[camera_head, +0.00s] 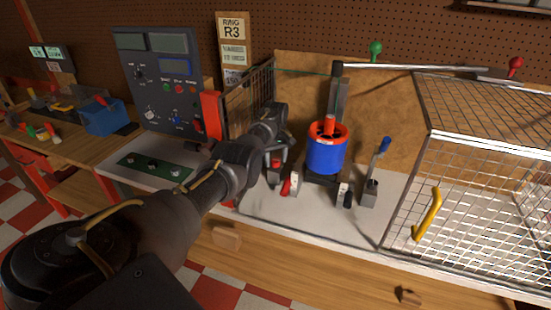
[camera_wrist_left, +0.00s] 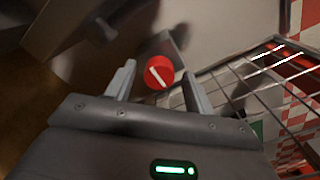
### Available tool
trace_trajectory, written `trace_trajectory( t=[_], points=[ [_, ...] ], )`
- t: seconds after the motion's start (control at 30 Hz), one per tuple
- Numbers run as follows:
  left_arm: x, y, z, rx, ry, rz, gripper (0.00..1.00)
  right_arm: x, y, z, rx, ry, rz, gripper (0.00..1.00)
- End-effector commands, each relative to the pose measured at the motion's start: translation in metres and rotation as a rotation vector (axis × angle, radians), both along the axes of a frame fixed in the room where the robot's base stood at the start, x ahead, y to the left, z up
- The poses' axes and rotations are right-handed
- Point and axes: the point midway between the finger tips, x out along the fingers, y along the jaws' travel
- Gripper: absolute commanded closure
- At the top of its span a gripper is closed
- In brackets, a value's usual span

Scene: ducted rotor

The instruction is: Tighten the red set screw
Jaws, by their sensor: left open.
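The red set screw (camera_wrist_left: 158,73) shows in the left wrist view as a round red head with a white line across it, in front of a grey block. My left gripper (camera_wrist_left: 157,78) is open, with one finger on each side of the red head. Gaps show between the head and both fingers, so it does not look gripped. In the head view my left gripper (camera_head: 281,162) is at the left of the blue and red ducted rotor (camera_head: 326,155), low over the bench. There my gripper partly hides the small red parts, and I cannot tell which is the screw. My right gripper is not in view.
A wire cage (camera_head: 470,190) with a yellow handle stands at the right. A blue-handled lever (camera_head: 371,185) is right of the rotor. A mesh panel (camera_head: 250,97) and a dark control panel (camera_head: 160,85) stand at the left.

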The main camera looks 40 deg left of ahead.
Motion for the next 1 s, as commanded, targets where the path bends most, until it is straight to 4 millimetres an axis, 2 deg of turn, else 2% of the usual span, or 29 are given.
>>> trace_trajectory(
  t=[0.27, 0.6, 1.0],
  points=[
    [0.0000, 0.0000, -0.0013, 0.000, 0.000, -0.001, 0.47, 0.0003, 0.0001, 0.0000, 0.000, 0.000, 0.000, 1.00],
    [0.0000, 0.0001, -0.0011, 0.000, 0.000, 0.000, 0.90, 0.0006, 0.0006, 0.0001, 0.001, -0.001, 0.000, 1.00],
    [-0.0004, 0.0008, -0.0004, 0.000, 0.001, -0.078, 0.91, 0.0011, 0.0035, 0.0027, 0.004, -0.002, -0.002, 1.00]
  ],
)
